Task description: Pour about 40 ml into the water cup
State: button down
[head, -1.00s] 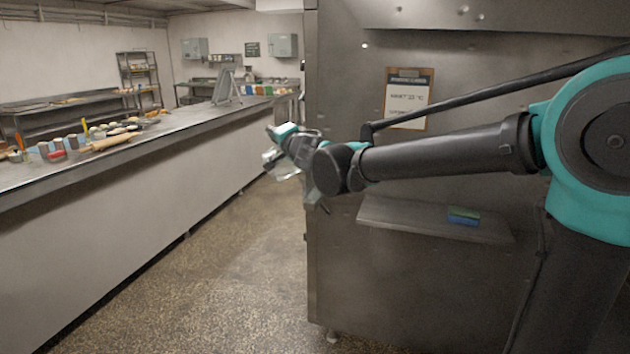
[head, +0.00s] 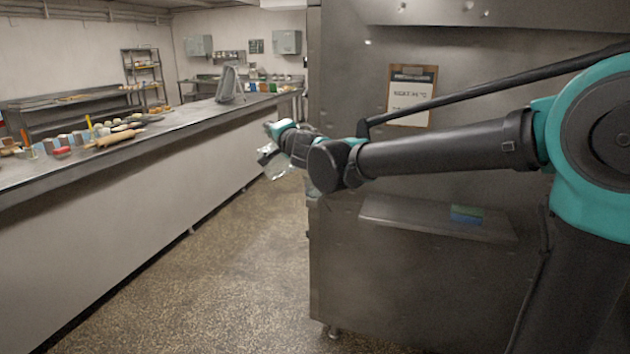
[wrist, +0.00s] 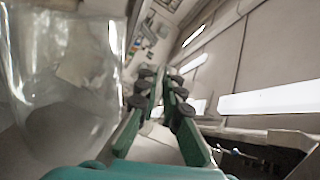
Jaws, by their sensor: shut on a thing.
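My gripper (head: 279,131) is out at the end of my arm, in front of the steel cabinet's left edge. It is shut on a clear glass vessel (head: 272,154), which hangs below and to the left of it in the head view. In the wrist view the vessel (wrist: 65,85) fills the left side, close beside my teal fingers (wrist: 163,90). Its lower part looks greyish; I cannot tell the liquid level. The grip point on the vessel is not clear. I cannot pick out the water cup among the small items on the counter.
A long steel counter (head: 165,139) runs along the left, with a rolling pin (head: 113,138), several small containers and a standing board (head: 229,84). A large steel cabinet (head: 345,260) with a low shelf (head: 400,214) stands close on the right. Speckled floor (head: 225,270) between them is clear.

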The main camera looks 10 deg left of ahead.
jog(key=shift+s+a, duration=0.3)
jog(key=shift+a, duration=0.05)
jog(key=shift+a, duration=0.1)
jog(key=shift+p, duration=0.9)
dwell(0.4)
